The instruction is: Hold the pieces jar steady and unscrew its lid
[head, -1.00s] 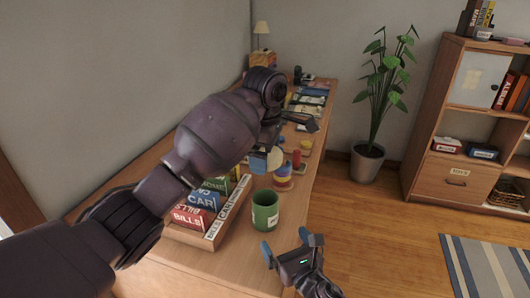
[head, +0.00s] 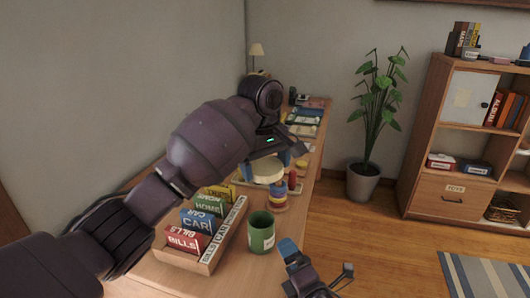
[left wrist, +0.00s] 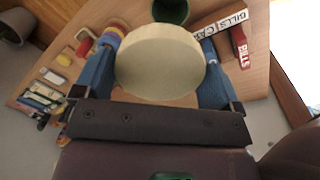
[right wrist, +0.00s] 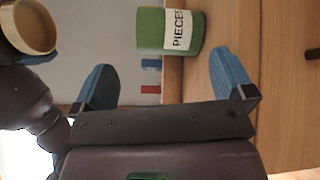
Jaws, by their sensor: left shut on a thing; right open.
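The green pieces jar (head: 261,236) stands upright on the wooden desk, its top open. Its PIECES label shows in the right wrist view (right wrist: 170,30). My left gripper (head: 266,166) is shut on the round cream lid (head: 268,173), holding it above the desk, apart from the jar and beyond it. The lid fills the space between the blue fingers in the left wrist view (left wrist: 160,62); its underside shows in the right wrist view (right wrist: 28,27). My right gripper (head: 318,260) is open and empty, right of the jar, which lies ahead of its fingertips, not between them.
A wooden file box (head: 208,252) with BILLS, CAR and HOME cards stands left of the jar. Stacked coloured rings (head: 279,198) and a red cylinder (head: 292,180) stand beyond it. The floor (head: 385,245) right of the desk is clear up to the plant (head: 364,183).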

